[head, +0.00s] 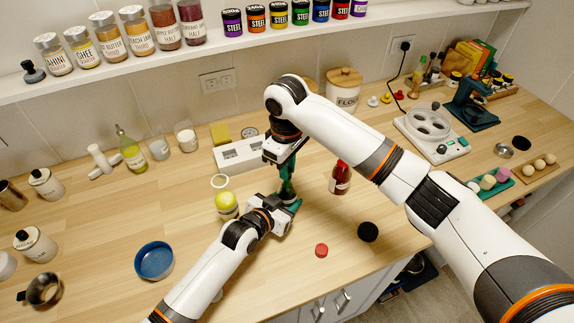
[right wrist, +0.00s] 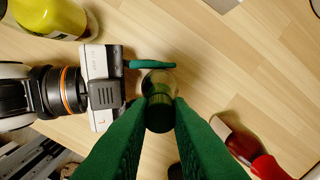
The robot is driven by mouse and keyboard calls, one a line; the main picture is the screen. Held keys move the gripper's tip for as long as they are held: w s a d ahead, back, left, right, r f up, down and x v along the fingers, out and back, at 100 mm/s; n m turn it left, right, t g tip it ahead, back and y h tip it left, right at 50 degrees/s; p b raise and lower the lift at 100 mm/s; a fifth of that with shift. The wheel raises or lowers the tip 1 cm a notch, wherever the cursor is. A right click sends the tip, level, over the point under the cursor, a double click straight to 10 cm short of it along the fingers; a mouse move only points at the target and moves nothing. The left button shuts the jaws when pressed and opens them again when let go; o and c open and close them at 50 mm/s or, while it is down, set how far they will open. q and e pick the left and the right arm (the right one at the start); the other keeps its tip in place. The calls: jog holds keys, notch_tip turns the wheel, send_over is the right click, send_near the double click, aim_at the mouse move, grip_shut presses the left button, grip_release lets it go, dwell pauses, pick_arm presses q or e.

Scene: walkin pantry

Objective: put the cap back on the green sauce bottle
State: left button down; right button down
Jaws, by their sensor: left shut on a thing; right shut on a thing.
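The green sauce bottle (head: 288,194) stands on the wooden counter, mostly hidden by my grippers; its glassy body shows in the right wrist view (right wrist: 158,78). My left gripper (head: 293,205) is shut on the bottle low down, from the left. My right gripper (head: 287,172) points straight down above the bottle. It is shut on the dark green cap (right wrist: 159,116), which shows between its green fingers in the right wrist view. The cap is in line with the bottle top. I cannot tell whether they touch.
A red sauce bottle (head: 341,178) stands to the right. A red cap (head: 321,250) and a black disc (head: 367,232) lie toward the front edge. A blue bowl (head: 154,260) is at the front left.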

jog(key=m, duration=0.5)
jog(key=c, duration=1.3)
grip_release()
jog(key=shift+o, duration=0.2)
notch_tip(320, 180, up, 12)
pick_arm(q)
jog(key=c, duration=0.6)
grip_release()
jog(key=shift+c, duration=0.2)
